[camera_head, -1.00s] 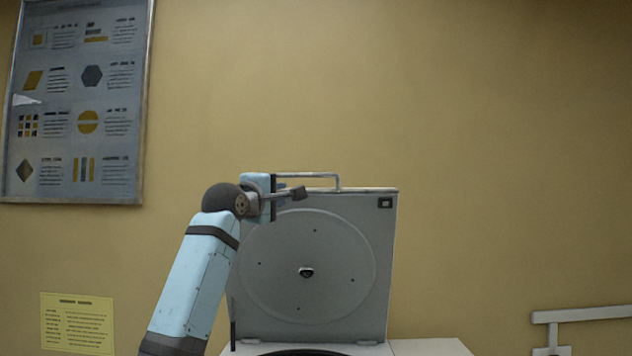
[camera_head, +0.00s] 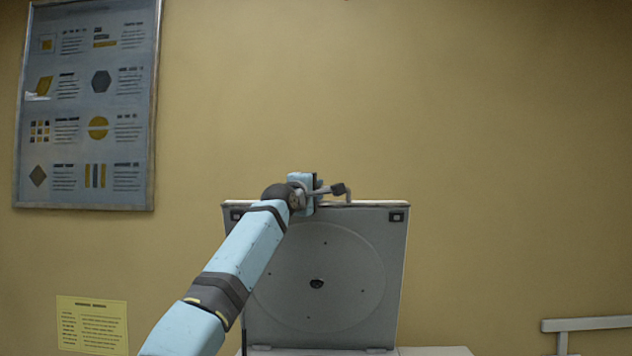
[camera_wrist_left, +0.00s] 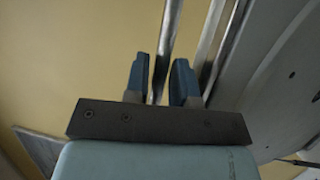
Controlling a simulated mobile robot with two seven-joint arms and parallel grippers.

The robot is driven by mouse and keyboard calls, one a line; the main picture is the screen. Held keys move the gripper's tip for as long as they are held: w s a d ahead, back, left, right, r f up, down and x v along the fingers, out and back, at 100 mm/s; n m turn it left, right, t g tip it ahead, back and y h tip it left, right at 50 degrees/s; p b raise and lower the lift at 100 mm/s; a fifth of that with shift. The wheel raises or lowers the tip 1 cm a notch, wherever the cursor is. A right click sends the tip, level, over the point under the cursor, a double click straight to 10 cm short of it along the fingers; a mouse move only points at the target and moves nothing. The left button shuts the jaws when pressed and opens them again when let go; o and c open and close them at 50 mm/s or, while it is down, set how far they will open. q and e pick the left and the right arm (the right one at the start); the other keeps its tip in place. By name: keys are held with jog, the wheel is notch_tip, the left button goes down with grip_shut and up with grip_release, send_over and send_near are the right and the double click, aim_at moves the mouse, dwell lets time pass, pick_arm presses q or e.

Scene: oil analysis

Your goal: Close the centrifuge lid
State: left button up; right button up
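The centrifuge lid (camera_head: 375,275) stands raised, nearly upright, its grey inner face with a round disc toward me in the head view. Its metal handle (camera_head: 348,190) runs along the top edge, partly hidden by my left gripper (camera_head: 325,190). In the left wrist view, the two blue fingers of the left gripper (camera_wrist_left: 160,82) are apart. The handle bar (camera_wrist_left: 168,35) runs between them, with a gap visible beside it; contact is unclear. The lid's face (camera_wrist_left: 275,75) lies to the right there. My right gripper is not in view.
The top of the centrifuge body (camera_head: 435,351) just shows at the bottom edge. A yellow wall with a framed poster (camera_head: 88,105) and a yellow notice (camera_head: 92,325) is behind. A white rail (camera_head: 590,323) is at the lower right.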

pick_arm(q)
jog(key=shift+w+d, duration=0.2)
jog(key=shift+w, duration=0.3)
grip_shut()
jog(key=shift+f, duration=0.1)
